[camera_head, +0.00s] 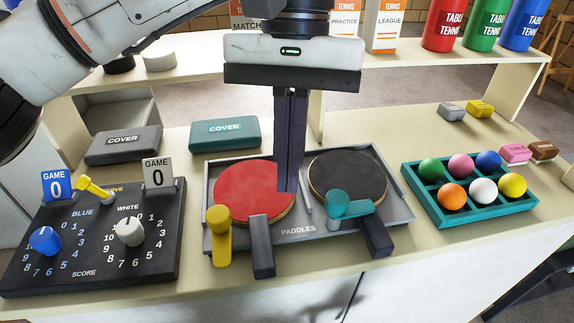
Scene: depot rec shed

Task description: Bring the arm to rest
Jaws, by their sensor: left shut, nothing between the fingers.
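My left gripper (287,190) comes in from the upper left and points straight down over the paddle tray (405,217). Its dark fingers are shut together with nothing between them. The fingertips are in front of the right edge of the red paddle (245,190); I cannot tell whether they touch it. The black paddle (347,177) lies in the tray to the right of the fingers. My right gripper is not in view.
A scoreboard (85,262) with two knobs stands at the left, and a teal ball tray (472,212) at the right. Two covers lie behind, the grey one (124,145) and the green one (225,133). A raised shelf (425,68) with boxes and canisters runs along the back.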

